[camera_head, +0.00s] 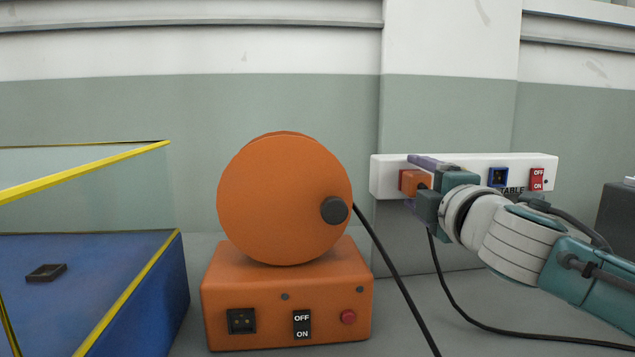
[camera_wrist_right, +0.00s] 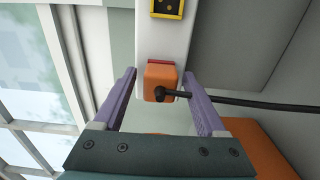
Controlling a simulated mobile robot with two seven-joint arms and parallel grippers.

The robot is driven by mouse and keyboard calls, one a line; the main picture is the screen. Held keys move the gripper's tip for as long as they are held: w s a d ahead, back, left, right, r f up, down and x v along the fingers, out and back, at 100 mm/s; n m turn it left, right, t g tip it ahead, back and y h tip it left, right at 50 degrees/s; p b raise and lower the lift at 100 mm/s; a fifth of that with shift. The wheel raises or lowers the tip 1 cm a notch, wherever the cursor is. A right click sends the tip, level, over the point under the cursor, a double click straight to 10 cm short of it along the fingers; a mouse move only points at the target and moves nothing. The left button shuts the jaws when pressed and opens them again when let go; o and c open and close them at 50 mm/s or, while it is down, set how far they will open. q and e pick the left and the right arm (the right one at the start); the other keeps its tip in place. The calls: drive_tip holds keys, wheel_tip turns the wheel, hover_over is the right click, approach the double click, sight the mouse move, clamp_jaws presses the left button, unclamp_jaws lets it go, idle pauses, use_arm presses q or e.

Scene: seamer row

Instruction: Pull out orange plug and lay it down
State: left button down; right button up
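The orange plug (camera_head: 409,180) sits in the left part of the white socket strip (camera_head: 460,163) on the wall. A black cord comes out of the plug, clearest in the right wrist view, where the plug (camera_wrist_right: 158,79) lies between my fingers. My right gripper (camera_head: 412,182) is open around the plug, one purple finger on each side. In the wrist view a gap shows between the plug and each finger. The gripper's teal body hides part of the strip in the head view. My left gripper is not in view.
An orange machine (camera_head: 286,287) with a round drum stands left of the strip, a black cable rising from the bench beside it. A blue, yellow-edged case (camera_head: 160,300) is at the far left. A blue socket (camera_head: 498,177) and red switch (camera_head: 537,179) are right of my gripper.

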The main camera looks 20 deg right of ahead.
sight(421, 187)
clamp_jaws()
idle(0.4)
idle(0.4)
drive_tip(key=shift+s+a+r, duration=0.1)
drive_tip(key=shift+s, duration=0.15)
drive_tip(key=shift+s+p, duration=0.35)
drive_tip(key=shift+s, duration=0.15)
drive_tip(key=shift+p+v, duration=0.65)
drive_tip(key=shift+v, duration=1.65)
drive_tip(key=shift+w+a, duration=0.1)
